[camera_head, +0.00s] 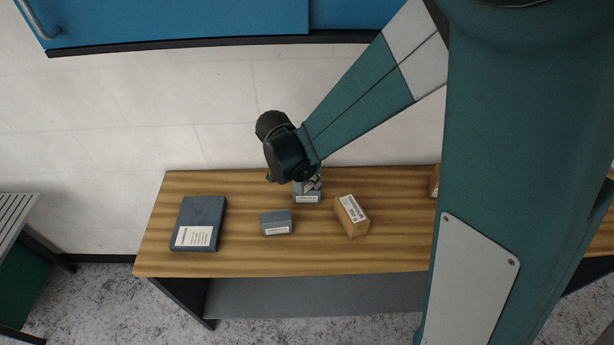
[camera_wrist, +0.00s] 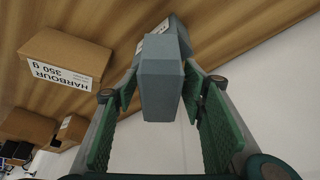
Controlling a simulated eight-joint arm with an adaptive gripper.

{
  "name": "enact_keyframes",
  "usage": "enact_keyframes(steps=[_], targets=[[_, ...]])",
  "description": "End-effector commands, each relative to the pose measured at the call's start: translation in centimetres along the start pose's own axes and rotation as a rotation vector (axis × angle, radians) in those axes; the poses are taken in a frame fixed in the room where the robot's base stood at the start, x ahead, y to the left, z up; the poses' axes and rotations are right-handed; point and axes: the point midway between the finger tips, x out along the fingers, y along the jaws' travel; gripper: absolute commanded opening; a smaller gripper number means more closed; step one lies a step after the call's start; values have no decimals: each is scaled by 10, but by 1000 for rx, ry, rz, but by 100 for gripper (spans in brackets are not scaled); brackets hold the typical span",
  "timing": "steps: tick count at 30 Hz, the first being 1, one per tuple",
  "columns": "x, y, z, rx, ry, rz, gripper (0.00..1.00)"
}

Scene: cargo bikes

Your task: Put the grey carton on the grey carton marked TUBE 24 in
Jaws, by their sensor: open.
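My gripper (camera_head: 309,184) is open over a small grey carton (camera_head: 307,198) at the back middle of the wooden table, which it partly hides. In the wrist view, a grey carton (camera_wrist: 161,90) sits between the two green-padded fingers, with gaps to the pads. A second small grey carton (camera_head: 276,223) with a white label lies in front and to the left. A larger, flat dark-grey carton (camera_head: 203,214) lies farther left. The labels on the grey cartons are too small to read, so I cannot tell which is marked TUBE 24 in.
A brown carton (camera_head: 352,216) stands to the right of the gripper; its label reads HARBOUR 350 g in the wrist view (camera_wrist: 65,58). Another brown carton (camera_head: 434,181) is partly hidden behind my arm. The table (camera_head: 245,262) is bare along its front edge.

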Motion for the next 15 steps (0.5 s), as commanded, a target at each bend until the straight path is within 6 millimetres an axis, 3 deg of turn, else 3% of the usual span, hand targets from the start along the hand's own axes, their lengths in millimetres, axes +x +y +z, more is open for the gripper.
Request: enact_keyframes(steps=[15], targets=[[-49,0,0,-1,0,-1,42]])
